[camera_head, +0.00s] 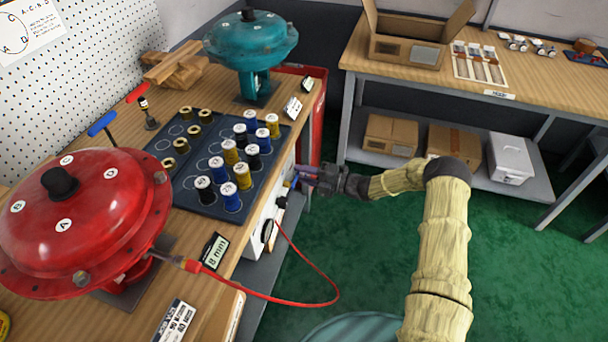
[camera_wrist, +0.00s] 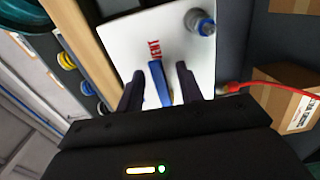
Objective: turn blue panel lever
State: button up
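The blue panel lever (camera_wrist: 158,84) stands on a white panel (camera_wrist: 135,45) below a red printed word ending in "ENT". My gripper (camera_wrist: 160,85) is open, with one dark finger on each side of the lever. A narrow gap shows between the lever and each finger, so I see no contact. In the head view, the white panel (camera_head: 264,222) is on the workbench's right side, and my gripper (camera_head: 306,179) is up against its far part. The lever is mostly hidden there by my gripper.
A blue-and-grey knob (camera_wrist: 202,24) sits on the panel near the lever. A red hose (camera_head: 320,302) loops from the panel to the red actuator (camera_head: 85,215). A tray (camera_head: 180,195) of spools lies on the bench above. The green floor to the right is open.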

jog(key=v, duration=1.7)
jog(key=shift+d, duration=0.2)
jog(key=shift+s, duration=0.15)
